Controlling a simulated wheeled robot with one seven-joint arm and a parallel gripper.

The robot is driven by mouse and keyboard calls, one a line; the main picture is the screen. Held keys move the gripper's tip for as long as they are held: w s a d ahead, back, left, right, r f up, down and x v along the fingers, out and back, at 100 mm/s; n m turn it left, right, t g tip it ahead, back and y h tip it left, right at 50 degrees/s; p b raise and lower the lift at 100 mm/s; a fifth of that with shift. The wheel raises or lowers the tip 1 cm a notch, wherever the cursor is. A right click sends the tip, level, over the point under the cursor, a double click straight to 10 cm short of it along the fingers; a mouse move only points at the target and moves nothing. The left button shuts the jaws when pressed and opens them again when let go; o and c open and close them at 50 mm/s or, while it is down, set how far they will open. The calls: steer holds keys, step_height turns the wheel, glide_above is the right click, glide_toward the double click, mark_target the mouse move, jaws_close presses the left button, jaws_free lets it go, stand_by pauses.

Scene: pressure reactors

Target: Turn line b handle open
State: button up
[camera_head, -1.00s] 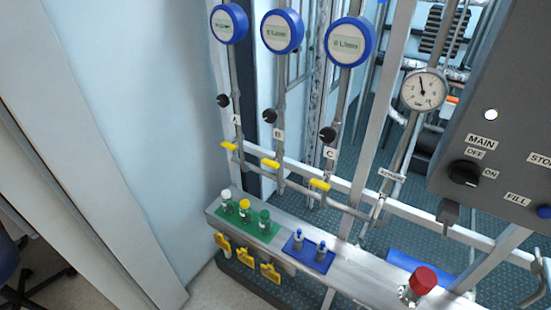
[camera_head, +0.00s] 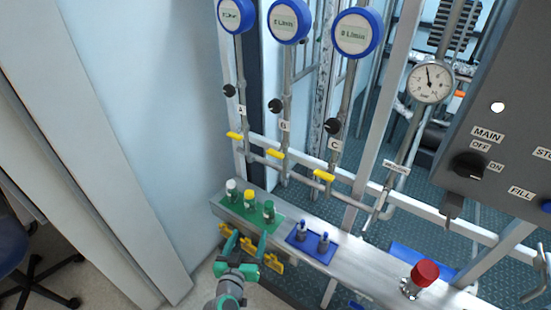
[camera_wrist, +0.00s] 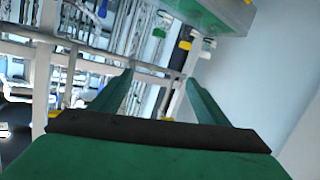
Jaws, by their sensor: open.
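The line B handle (camera_head: 275,154) is a small yellow lever on the middle pipe, below the label B (camera_head: 285,127). Similar yellow handles sit on line A (camera_head: 234,135) and line C (camera_head: 323,175). My gripper (camera_head: 246,241) is open and empty, with its green fingers spread. In the head view it appears below the line B handle, in front of the ledge and overlapping the hanging yellow tags. The wrist view shows both fingers (camera_wrist: 160,84) apart with nothing between them. I cannot identify the line B handle in the wrist view.
A metal ledge (camera_head: 350,268) runs below the handles. It carries a green tray with several capped vials, a blue tray (camera_head: 316,255) with two blue-topped items, and a red knob (camera_head: 425,272). Yellow tags (camera_head: 272,263) hang beneath. A grey control panel (camera_head: 505,110) stands right.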

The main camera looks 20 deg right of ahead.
steer(key=w+d+r+m+g+h, duration=0.1)
steer(key=w+d+r+m+h, duration=0.25)
steer(key=w+r, duration=0.5)
steer(key=m+g+h, duration=0.2)
steer(key=m+h, duration=0.1)
glide_toward(273, 155)
steer(key=x, duration=1.1)
steer(key=shift+w+d+r, duration=0.1)
steer(key=shift+d, duration=0.05)
steer(key=shift+c, duration=0.6)
steer(key=c, duration=0.9)
